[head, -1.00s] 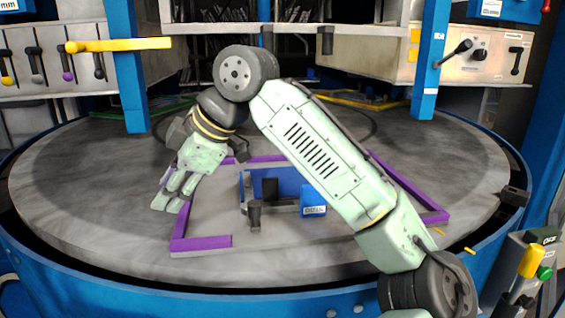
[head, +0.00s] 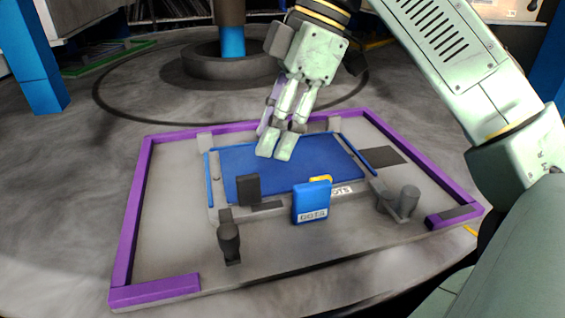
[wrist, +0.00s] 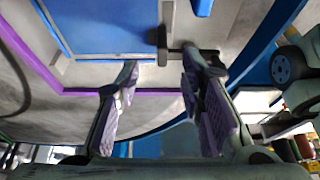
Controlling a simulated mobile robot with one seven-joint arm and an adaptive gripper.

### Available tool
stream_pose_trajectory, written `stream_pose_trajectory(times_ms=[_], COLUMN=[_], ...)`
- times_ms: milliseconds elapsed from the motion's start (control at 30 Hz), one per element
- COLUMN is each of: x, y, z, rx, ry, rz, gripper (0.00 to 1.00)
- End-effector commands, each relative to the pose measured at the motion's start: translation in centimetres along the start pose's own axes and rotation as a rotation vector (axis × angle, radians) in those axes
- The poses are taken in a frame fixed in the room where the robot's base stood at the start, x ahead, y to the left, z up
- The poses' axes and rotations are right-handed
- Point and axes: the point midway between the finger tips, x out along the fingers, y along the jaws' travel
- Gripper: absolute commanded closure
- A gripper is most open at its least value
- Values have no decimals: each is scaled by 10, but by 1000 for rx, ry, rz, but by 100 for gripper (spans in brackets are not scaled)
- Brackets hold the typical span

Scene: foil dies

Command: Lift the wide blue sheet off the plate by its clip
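The wide blue sheet (head: 235,160) lies flat inside a frame on the grey plate (head: 170,240). It also shows at the top of the wrist view (wrist: 95,22). A blue clip (head: 311,203) with lettering and a yellow part stands upright at the sheet's front edge. My gripper (head: 277,145) hangs over the rear middle of the sheet, behind the clip and apart from it. In the wrist view, my gripper's fingers (wrist: 160,70) are spread with nothing between them. The gripper hides part of the sheet's far edge.
A purple border (head: 128,225) runs around much of the plate. Dark posts (head: 229,240) stand at the front left and front right (head: 407,200), with a black block (head: 248,188) left of the clip. A blue column (head: 35,60) stands at the far left.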

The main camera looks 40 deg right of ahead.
Motion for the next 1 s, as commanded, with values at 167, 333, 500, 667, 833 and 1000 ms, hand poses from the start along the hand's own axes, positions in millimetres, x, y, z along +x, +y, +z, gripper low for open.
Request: stream_pose_trajectory(times_ms=[167, 333, 500, 667, 833, 1000], x=[25, 37, 60, 77, 80, 80], y=[0, -1, -4, -3, -3, -3], z=[0, 2, 8, 6, 6, 6], rx=[-3, -2, 3, 1, 0, 0], ry=[1, 2, -1, -1, 0, 0], rz=[0, 0, 1, 3, 2, 3], gripper=[65, 65, 65, 65, 65, 70])
